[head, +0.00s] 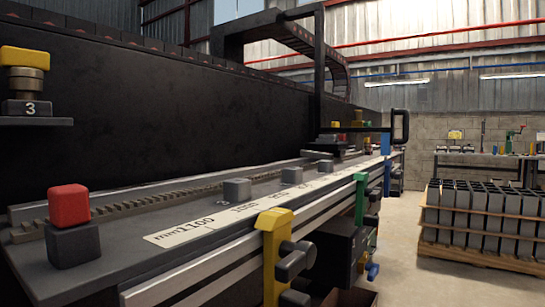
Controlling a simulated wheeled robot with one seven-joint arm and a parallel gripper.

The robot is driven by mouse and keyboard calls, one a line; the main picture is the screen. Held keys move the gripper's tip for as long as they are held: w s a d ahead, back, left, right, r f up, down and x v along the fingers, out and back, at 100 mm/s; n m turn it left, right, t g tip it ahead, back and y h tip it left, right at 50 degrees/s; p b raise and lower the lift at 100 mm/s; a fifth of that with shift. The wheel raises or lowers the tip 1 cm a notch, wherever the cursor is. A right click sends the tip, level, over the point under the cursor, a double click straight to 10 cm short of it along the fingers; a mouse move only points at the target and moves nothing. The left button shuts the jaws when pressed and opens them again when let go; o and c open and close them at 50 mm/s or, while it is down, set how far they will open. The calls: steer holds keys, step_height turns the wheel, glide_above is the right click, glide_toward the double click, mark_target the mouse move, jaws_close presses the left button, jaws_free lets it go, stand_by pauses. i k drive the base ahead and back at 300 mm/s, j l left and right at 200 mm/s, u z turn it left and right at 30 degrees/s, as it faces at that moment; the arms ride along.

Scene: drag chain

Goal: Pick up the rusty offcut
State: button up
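I cannot make out a rusty offcut for certain in the head view. A brown, box-like thing (350,298) shows at the bottom edge, below the bench (115,272), and is cut off by the frame. Small items near the far end of the bench are too small to identify. My gripper is not in view.
A red block (69,205) sits on a dark grey block (73,246) at the near left. Yellow (272,255), green (360,195) and blue (387,178) brackets hang along the bench front. A loaded pallet (480,256) stands right; floor (410,280) between is clear.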

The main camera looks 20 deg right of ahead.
mark_target(305, 153)
steer(key=i+l+u, duration=0.1)
steer(key=l+u, duration=0.25)
steer(key=l, duration=0.25)
steer(key=l+u, duration=0.35)
steer(key=l, duration=0.3)
steer(key=l+u, duration=0.35)
steer(key=l, duration=0.3)
